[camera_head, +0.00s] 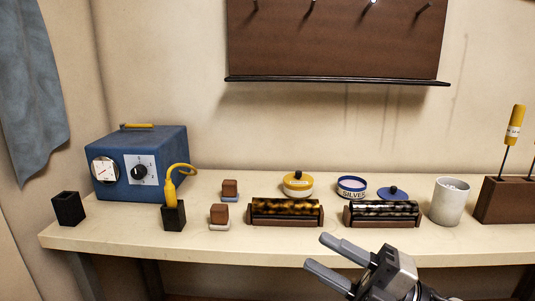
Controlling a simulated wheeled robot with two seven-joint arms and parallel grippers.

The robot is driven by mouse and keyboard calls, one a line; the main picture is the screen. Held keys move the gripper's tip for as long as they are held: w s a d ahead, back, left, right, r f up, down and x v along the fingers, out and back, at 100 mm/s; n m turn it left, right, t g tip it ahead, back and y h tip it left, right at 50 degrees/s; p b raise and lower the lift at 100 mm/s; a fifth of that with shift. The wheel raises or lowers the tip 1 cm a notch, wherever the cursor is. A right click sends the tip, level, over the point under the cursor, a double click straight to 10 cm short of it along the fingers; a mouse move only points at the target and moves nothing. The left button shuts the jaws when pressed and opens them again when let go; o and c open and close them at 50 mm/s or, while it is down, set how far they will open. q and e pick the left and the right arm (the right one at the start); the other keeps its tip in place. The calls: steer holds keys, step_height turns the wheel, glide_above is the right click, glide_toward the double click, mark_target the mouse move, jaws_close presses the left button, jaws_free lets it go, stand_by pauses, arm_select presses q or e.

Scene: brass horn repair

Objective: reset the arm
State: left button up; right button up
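My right gripper (334,261) is in the lower middle of the head view, in front of the bench's front edge. Its two grey fingers are spread apart and point left, with nothing between them. It is apart from the things on the bench. My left gripper does not show.
The pale bench (130,233) bears a blue box (163,184) with dials, a yellow-handled tool in a black holder (173,217), two dark rollers (285,211), a yellow tin (298,184), an open tin (351,187), a white cup (449,203) and a brown tool block (505,202). Bare bench lies at front left.

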steer(key=s+d+f+m+t+h+p, duration=0.1)
steer(key=d+f+m+t+h, duration=0.25)
steer(key=f+m+h, duration=0.55)
steer(key=s+d+f+m+t+h+p, duration=0.15)
steer(key=f+m+t+h, duration=0.3)
steer(key=m, duration=0.85)
steer(key=s+f+m+g+h+p, duration=0.1)
steer(key=s+f+m+g+h, duration=0.2)
steer(key=s+f+m+g, duration=0.3)
steer(key=s+f, duration=0.4)
steer(key=f, duration=0.1)
steer(key=shift+a, duration=0.2)
